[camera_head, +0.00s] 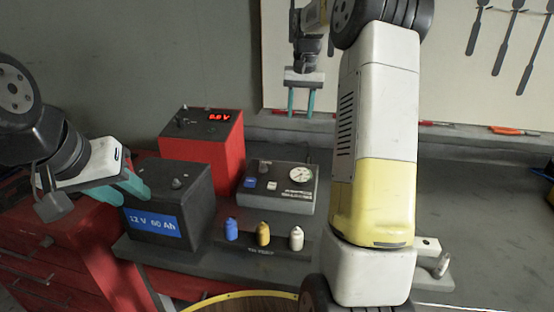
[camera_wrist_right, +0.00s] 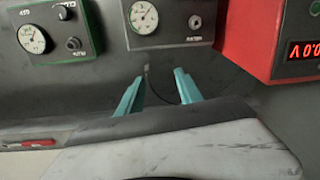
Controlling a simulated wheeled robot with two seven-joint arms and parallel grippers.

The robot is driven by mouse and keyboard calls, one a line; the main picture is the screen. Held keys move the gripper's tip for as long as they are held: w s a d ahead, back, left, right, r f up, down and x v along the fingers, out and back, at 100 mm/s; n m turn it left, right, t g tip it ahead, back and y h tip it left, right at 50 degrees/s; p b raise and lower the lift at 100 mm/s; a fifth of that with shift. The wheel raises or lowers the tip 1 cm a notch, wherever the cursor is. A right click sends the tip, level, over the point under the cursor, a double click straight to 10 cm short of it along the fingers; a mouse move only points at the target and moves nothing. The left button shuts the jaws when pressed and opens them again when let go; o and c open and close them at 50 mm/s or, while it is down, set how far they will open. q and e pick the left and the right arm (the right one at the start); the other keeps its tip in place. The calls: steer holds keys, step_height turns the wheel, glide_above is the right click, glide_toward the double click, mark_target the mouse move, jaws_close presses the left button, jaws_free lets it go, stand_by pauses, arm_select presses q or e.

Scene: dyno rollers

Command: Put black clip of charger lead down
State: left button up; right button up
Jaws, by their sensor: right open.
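The black clip of the charger lead cannot be made out in either view. The red charger (camera_head: 222,152) stands on the bench with a lit red display; part of it shows in the right wrist view (camera_wrist_right: 268,30). The black battery (camera_head: 168,232), marked 12 V 60 Ah, stands in front of it. My right gripper (camera_head: 301,101) hangs fingers down at the back of the bench; in the right wrist view (camera_wrist_right: 156,92) its teal fingers are apart with nothing between them. My left gripper (camera_head: 132,188) is at the battery's upper left edge; its finger gap is unclear.
A grey gauge box (camera_head: 279,196) sits right of the charger. Blue (camera_head: 231,230), yellow (camera_head: 263,234) and white (camera_head: 296,238) small pieces stand in front. My right arm hides part of the bench. A green gauge box (camera_wrist_right: 62,30) shows in the right wrist view.

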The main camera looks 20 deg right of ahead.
steer(key=s+a+r+n+t, duration=0.1)
steer(key=s+a+r, duration=0.15)
steer(key=s, duration=0.35)
steer(key=s+a+r+n+t+y, duration=0.1)
steer(key=s+a, duration=0.2)
steer(key=s, duration=0.3)
steer(key=s+a+r+t, duration=0.1)
steer(key=s+a+r, duration=0.15)
steer(key=s, duration=0.35)
steer(key=s+a+f+n, duration=0.1)
steer(key=s+a+f, duration=0.1)
steer(key=s, duration=0.5)
steer(key=s+a+f+n+t+y, duration=0.1)
steer(key=s+a+f, duration=0.2)
steer(key=s, duration=0.4)
steer(key=shift+a+f+t, duration=0.25)
steer(key=shift+f+t, duration=0.05)
steer(key=shift+f, duration=0.15)
